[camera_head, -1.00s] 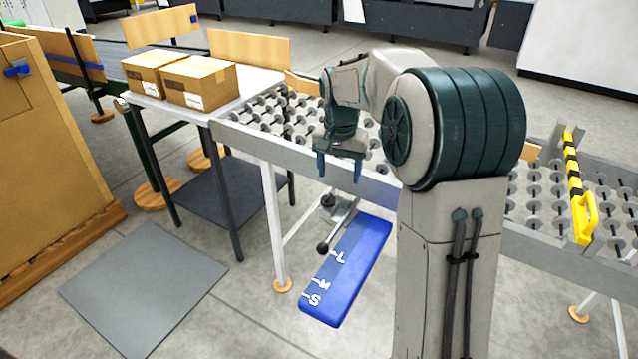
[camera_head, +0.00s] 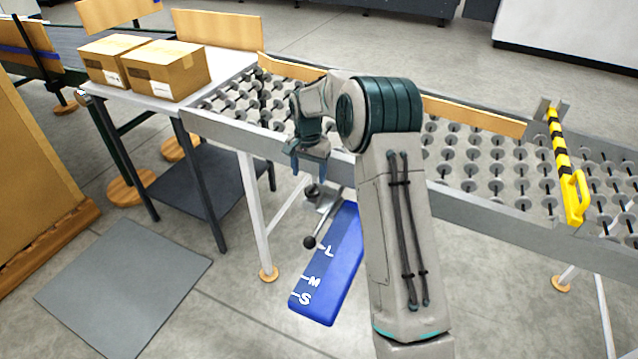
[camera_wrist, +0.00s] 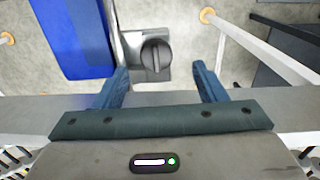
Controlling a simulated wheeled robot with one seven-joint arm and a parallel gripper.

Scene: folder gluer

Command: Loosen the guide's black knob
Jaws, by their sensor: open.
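The guide's black knob (camera_wrist: 156,54) shows in the wrist view as a round top with a raised grip bar, on a grey metal bracket (camera_wrist: 130,40). In the head view the knob (camera_head: 312,191) sits below the conveyor's front rail, beside a lever with a black ball end (camera_head: 309,242). My gripper (camera_wrist: 162,78) is open, its two blue fingers apart and empty, pointing toward the knob. The knob appears between the fingertips in the wrist view, but the gripper (camera_head: 308,172) is still above it and apart in the head view.
A blue scale plate (camera_head: 335,265) marked L, M, S lies beside the lever. The roller conveyor's metal rail (camera_head: 450,200) runs close to my arm. A white leg (camera_head: 253,215) stands left of the knob. Boxes (camera_head: 165,68) sit on the side table.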

